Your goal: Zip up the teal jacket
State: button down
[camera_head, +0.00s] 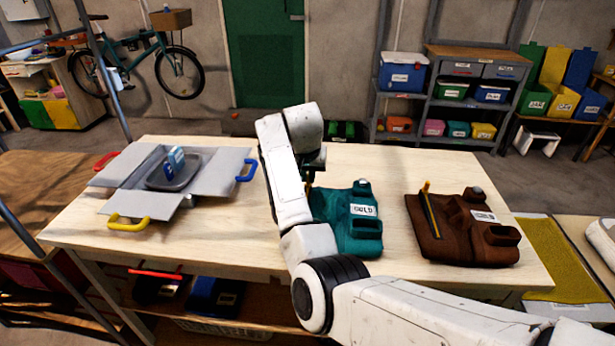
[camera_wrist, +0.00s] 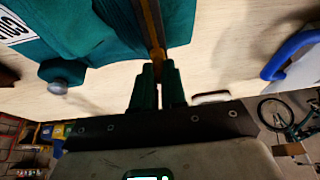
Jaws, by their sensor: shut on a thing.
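The teal jacket (camera_head: 352,235) lies folded on the wooden table, with a white label on it. My arm covers its left side in the head view. In the wrist view the jacket (camera_wrist: 100,35) fills the upper left, and its zipper strip (camera_wrist: 152,22), dark with an orange edge, runs down to my fingertips. My gripper (camera_wrist: 158,72) is shut at the end of this strip, apparently on the zipper pull. The pull itself is hidden between the fingers. A grey round knob (camera_wrist: 62,75) sits at the jacket's edge.
A brown jacket (camera_head: 460,235) with a yellow-edged zipper lies to the right. An open grey box (camera_head: 130,165) with coloured handles, holding a tray (camera_head: 175,175), stands to the left. Bare tabletop (camera_head: 220,230) lies between the box and the teal jacket.

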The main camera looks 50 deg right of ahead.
jog(key=shift+f, duration=0.2)
jog(key=c, duration=1.2)
grip_release()
jog(key=shift+d, duration=0.2)
jog(key=shift+o, duration=0.2)
jog(key=shift+r, duration=0.1)
jog(key=v, duration=1)
jog(key=shift+r, duration=0.4)
jog(key=shift+a, duration=0.1)
